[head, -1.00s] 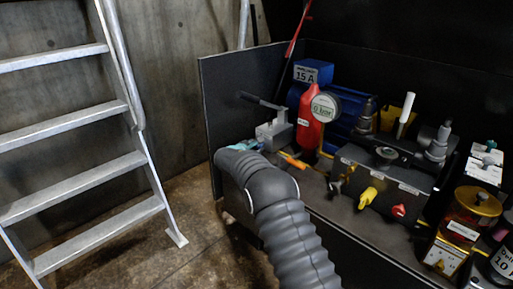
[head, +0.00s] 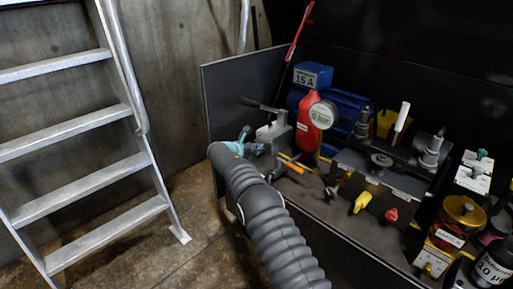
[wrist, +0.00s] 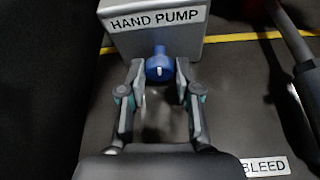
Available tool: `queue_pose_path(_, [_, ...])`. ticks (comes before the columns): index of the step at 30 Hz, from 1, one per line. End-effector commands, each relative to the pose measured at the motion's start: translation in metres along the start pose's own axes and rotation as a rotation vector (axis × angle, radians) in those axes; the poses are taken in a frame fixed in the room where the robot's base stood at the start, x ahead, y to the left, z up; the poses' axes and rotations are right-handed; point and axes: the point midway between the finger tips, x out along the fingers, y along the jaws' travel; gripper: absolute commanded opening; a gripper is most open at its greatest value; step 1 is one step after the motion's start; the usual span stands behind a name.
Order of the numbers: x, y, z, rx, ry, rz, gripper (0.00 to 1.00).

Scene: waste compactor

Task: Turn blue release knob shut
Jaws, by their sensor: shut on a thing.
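The blue release knob (wrist: 159,66) sticks out of the front of a grey box labelled HAND PUMP in the wrist view (wrist: 157,25). It has a white mark on its face. My gripper (wrist: 160,74) has one fingertip on each side of the knob and is shut on it. In the head view my gripper (head: 246,142) is at the front of the hand pump (head: 274,133), which has a dark lever. The knob is hidden there.
A BLEED label (wrist: 264,166) lies on the bench at lower right in the wrist view. An orange-handled valve (head: 290,163), a red bottle (head: 312,128) and a valve block with a yellow knob (head: 362,202) stand to the right. A ladder (head: 85,150) is at left.

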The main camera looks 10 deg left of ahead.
Motion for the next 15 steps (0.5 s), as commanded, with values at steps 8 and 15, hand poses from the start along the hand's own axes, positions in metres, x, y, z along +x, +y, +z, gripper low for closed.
queue_pose_path(8, [0.0007,0.0002,-0.0010,-0.084,0.001,-0.036,0.00])
queue_pose_path(15, [0.0007,0.0003,-0.0009,-0.108,0.001,-0.045,0.00])
